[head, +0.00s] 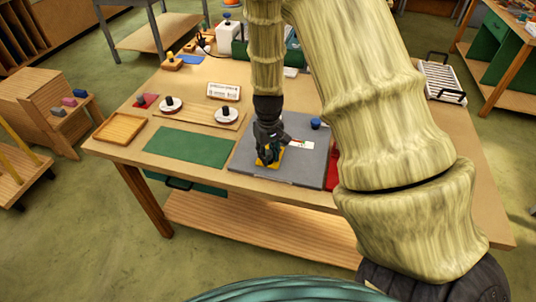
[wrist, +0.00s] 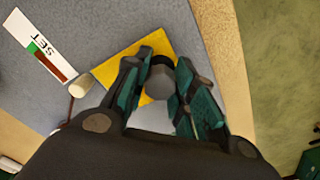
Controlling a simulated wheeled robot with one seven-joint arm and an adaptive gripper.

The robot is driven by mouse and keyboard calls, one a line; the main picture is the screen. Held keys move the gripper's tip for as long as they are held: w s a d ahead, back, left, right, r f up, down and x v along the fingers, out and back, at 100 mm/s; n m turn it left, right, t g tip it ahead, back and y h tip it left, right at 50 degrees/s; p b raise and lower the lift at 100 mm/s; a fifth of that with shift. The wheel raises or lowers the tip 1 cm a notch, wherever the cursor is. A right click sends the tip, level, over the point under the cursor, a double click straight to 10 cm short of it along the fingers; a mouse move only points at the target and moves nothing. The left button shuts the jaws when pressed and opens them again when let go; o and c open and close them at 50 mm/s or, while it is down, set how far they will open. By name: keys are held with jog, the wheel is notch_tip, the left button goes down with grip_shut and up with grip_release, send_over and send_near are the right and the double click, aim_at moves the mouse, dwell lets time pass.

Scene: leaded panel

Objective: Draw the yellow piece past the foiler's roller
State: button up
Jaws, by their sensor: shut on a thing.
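The yellow piece (head: 271,157) lies on the grey board at the table's front, partly hidden under my gripper (head: 268,156). In the wrist view the yellow piece (wrist: 130,60) shows as a flat plate with straight edges. A grey and black round knob (wrist: 161,82) stands over it, between my fingers (wrist: 162,72). My gripper is shut on this knob and points down. Two white discs with dark tops, left (head: 170,104) and right (head: 226,114), sit on a wooden board behind. I cannot tell which thing is the foiler's roller.
The grey board (head: 310,172) carries a SET label (wrist: 38,52) and a blue knob (head: 315,123). To its left are a green mat (head: 190,146) and a wooden tray (head: 120,128). A white device (head: 230,40) stands at the back. My arm hides the table's right part.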

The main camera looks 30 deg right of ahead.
aim_at(276, 166)
jog(key=shift+w+d, duration=0.2)
dwell(0.3)
jog(key=shift+s+d+p, duration=0.3)
jog(key=shift+s+d, duration=0.75)
jog(key=shift+s, duration=0.15)
dwell(0.6)
jog(key=shift+s+d+p, duration=0.35)
jog(key=shift+s+d, duration=0.7)
jog(key=shift+d, duration=0.1)
dwell(0.7)
jog(key=shift+w+a+p, duration=0.3)
jog(key=shift+w+a, duration=0.8)
dwell(0.5)
jog(key=shift+s+a, duration=0.1)
jog(key=shift+s+a, duration=0.7)
jog(key=shift+a, duration=0.05)
jog(key=shift+s+a+r+p, duration=0.4)
jog(key=shift+r+p, duration=0.3)
jog(key=shift+r, duration=0.15)
jog(key=shift+s+a+r+p, duration=0.25)
jog(key=shift+a+r+p, duration=0.1)
jog(key=shift+r+p, duration=0.4)
jog(key=shift+s+a+r+p, duration=0.4)
jog(key=shift+r+p, duration=0.2)
jog(key=shift+r, duration=0.35)
jog(key=shift+w, duration=0.1)
